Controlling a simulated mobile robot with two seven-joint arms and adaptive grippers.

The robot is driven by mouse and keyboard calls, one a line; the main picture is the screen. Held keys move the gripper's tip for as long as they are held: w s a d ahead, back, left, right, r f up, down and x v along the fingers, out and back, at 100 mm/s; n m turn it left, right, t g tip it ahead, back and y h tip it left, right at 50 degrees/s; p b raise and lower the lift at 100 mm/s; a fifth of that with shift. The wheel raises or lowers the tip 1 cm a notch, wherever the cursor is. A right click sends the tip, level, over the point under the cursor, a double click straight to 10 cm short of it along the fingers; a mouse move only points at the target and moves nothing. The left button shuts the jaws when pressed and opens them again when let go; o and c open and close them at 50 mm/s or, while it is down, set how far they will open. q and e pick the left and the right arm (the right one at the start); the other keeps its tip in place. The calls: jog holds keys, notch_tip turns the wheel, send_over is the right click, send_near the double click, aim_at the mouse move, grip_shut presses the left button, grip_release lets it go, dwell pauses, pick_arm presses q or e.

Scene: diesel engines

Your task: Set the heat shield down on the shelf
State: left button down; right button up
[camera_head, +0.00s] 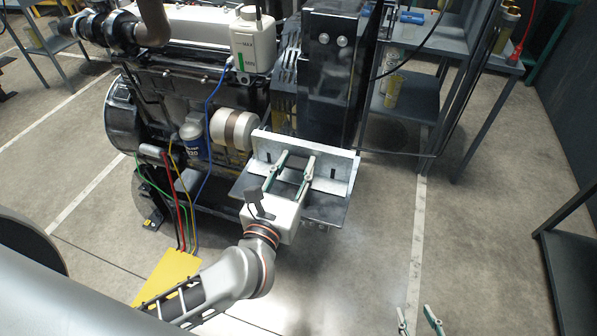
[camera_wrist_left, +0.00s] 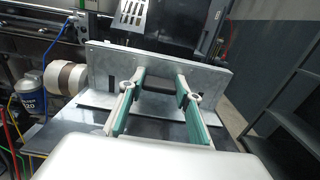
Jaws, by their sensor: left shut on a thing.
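The heat shield (camera_head: 335,163) is a pale grey metal plate with an upright face, dark slots and a lower flange. It stands upright in front of the dark engine-side housing. It also fills the middle of the left wrist view (camera_wrist_left: 102,68). My left gripper (camera_head: 295,160) is shut on the middle of the shield, its green-padded fingers (camera_wrist_left: 160,82) reaching its near side. The dark flat shelf (camera_head: 325,210) lies directly below the shield. Whether the flange touches it is unclear. My right gripper (camera_head: 418,319) shows only two separated fingertips at the bottom edge, with nothing visible between them.
The engine (camera_head: 185,90) with a cream-banded cylinder (camera_head: 232,129) and blue filter (camera_head: 193,138) stands close left of the shield. Coloured cables run to a yellow box (camera_head: 170,278). Grey racks (camera_head: 405,95) stand at the back right. The floor right of the shelf is clear.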

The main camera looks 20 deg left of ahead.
pick_arm(q)
jog(key=shift+r, duration=0.1)
jog(key=c, duration=1.8)
grip_release()
jog(key=shift+f, duration=0.25)
jog(key=o, duration=0.4)
jog(key=shift+c, duration=0.2)
jog(key=shift+r, duration=0.1)
